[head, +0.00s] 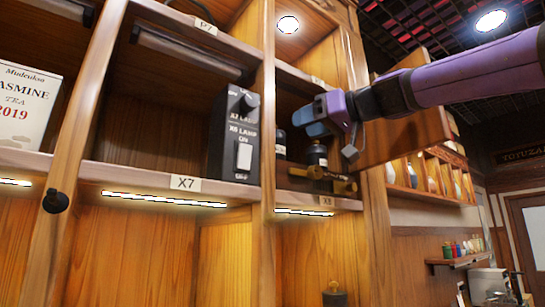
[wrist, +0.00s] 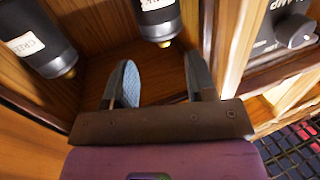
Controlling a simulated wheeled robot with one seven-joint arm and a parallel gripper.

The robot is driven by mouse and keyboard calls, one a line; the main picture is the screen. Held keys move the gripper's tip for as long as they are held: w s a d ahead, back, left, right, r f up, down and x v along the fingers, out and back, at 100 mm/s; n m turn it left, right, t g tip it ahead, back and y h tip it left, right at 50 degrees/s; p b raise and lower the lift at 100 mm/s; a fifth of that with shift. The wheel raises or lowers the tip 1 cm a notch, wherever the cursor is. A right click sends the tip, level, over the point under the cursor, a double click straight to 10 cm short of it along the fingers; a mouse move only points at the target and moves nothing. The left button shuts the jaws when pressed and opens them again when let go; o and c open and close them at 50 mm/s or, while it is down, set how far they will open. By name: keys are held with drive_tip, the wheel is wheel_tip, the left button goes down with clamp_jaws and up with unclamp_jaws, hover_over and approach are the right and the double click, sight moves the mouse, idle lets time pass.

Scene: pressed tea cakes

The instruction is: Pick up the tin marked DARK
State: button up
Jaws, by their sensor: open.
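Two dark, cylindrical tins with pale labels and brassy ends show in the wrist view. The left tin (wrist: 40,42) has a label that seems to read GREEN. The label of the middle tin (wrist: 160,22) is cut by the frame's top edge and I cannot read it, so I cannot tell which tin is DARK. My gripper (wrist: 160,82) is open and empty, its two fingers apart over bare wood, with the middle tin beyond them. In the head view, dark tins (head: 317,155) (head: 281,148) stand in the right compartment, partly hidden, beside my arm's end.
A wooden upright separates this compartment from a black lamp switch box (head: 235,135) on the left. A brass fitting (head: 320,178) shows at the shelf front. A wooden panel (head: 405,130) is behind my arm. A JASMINE tea packet (head: 25,105) stands far left.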

sight(280, 140)
drive_tip(key=shift+y, duration=0.3)
drive_tip(key=shift+w+a+r, duration=0.35)
drive_tip(key=shift+w+a, duration=0.55)
drive_tip(key=shift+a, duration=0.2)
drive_tip(key=shift+w+a+r, duration=0.4)
drive_tip(key=shift+w+a, duration=0.45)
drive_tip(key=shift+a, duration=0.3)
drive_tip(key=shift+w+a+r, duration=0.35)
drive_tip(key=shift+w+a, duration=0.55)
drive_tip(key=shift+a, duration=0.2)
clamp_jaws()
